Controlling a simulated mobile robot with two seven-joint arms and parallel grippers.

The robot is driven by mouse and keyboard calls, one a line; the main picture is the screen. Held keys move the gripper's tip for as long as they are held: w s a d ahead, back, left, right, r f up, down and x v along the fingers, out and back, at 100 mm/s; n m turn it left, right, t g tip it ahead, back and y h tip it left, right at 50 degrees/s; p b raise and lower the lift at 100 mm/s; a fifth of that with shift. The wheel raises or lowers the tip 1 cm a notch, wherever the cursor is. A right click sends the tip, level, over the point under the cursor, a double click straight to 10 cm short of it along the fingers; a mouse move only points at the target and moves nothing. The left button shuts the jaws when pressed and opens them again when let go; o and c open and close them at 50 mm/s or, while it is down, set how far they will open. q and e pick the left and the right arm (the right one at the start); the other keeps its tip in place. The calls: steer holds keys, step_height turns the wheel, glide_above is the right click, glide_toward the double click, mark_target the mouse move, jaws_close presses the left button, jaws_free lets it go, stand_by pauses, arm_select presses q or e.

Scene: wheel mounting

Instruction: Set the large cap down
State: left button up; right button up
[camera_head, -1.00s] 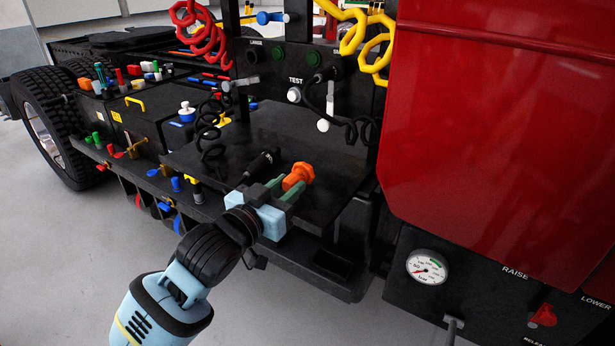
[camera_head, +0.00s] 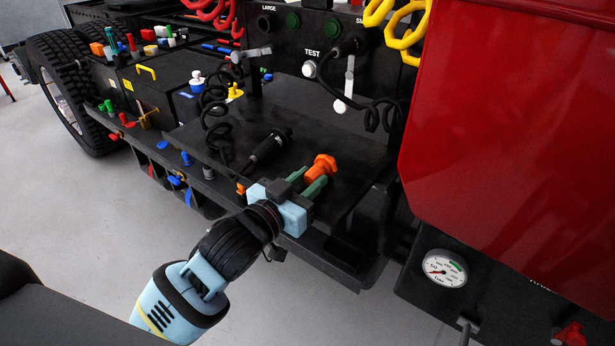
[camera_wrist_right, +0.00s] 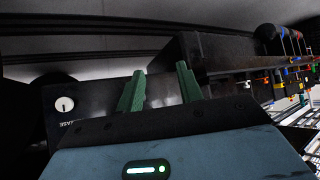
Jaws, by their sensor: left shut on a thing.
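The large cap (camera_head: 321,167) is orange with a hex-shaped end. My left gripper (camera_head: 309,181) comes in from the lower left of the head view and is shut on the cap with its green fingers. The cap is over the front right part of the black shelf (camera_head: 345,150). I cannot tell whether it touches the shelf. My right gripper (camera_wrist_right: 160,88) shows in the right wrist view, its green fingers apart with nothing between them.
A black plug (camera_head: 268,147) with a coiled cord lies on the shelf, left of the cap. A panel (camera_head: 330,40) with connectors stands behind. A red body panel (camera_head: 510,120) and a gauge (camera_head: 444,268) are at the right. Small coloured fittings crowd the left.

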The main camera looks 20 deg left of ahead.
arm_select(q)
steer(key=shift+s+d+r, duration=0.1)
steer(key=shift+s+r, duration=0.05)
steer(key=shift+s, duration=0.2)
steer(key=o, duration=1.1)
steer(key=shift+w+f, duration=0.1)
steer(key=shift+f, duration=0.1)
steer(key=shift+r, duration=0.2)
steer(key=shift+f, duration=0.1)
